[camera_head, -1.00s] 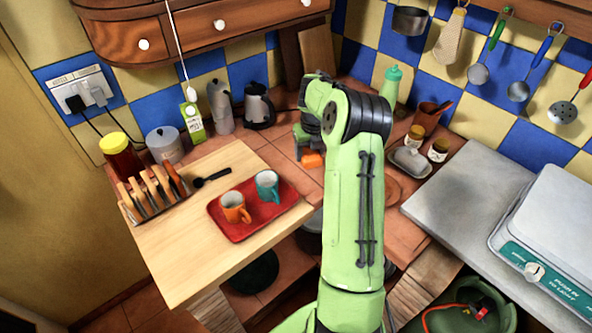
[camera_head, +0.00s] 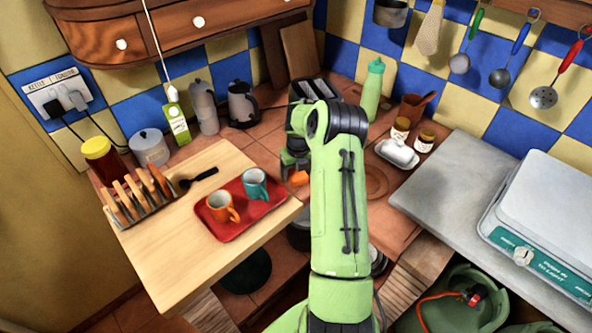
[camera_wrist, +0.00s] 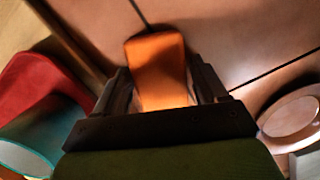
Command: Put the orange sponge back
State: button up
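The orange sponge (camera_head: 299,178) shows as a small orange patch under my gripper (camera_head: 294,168), left of my green arm, over the tiled counter. In the wrist view the sponge (camera_wrist: 158,70) is between the two dark fingers of my gripper (camera_wrist: 165,88), which hold it from both sides. Its far end sticks out beyond the fingertips. Its near end is hidden by the gripper body. I cannot tell how high it is above the tiles.
A red tray (camera_head: 240,229) with an orange mug (camera_head: 220,208) and a teal mug (camera_head: 254,184) is left of my gripper. A round wooden board (camera_head: 375,181) and a butter dish (camera_head: 397,153) are to the right. A toaster (camera_head: 318,86) and a green bottle (camera_head: 372,90) stand behind.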

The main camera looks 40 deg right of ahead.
aim_at(298, 174)
jog(key=shift+o, duration=1.1)
notch_tip(298, 174, up, 12)
jog(key=s+p, duration=0.1)
jog(key=s, duration=0.1)
jog(key=a+r+n+h, duration=0.1)
jog(key=a+r+n, duration=0.8)
jog(key=a+n, duration=0.1)
jog(key=s+a+r+n+t, duration=0.1)
jog(key=s+a+r+n, duration=0.5)
jog(key=a+n, duration=0.3)
jog(key=s+a+n+t, duration=0.1)
jog(key=s+a+n, duration=0.4)
jog(key=s+n, duration=0.4)
jog(key=s+a+n+t+y, duration=0.1)
jog(key=s+a+n+t, duration=0.1)
jog(key=s+a+n, duration=0.4)
jog(key=s+n, duration=0.3)
jog(key=n, duration=0.3)
jog(key=shift+r+y, duration=0.3)
jog(key=shift+r, duration=0.05)
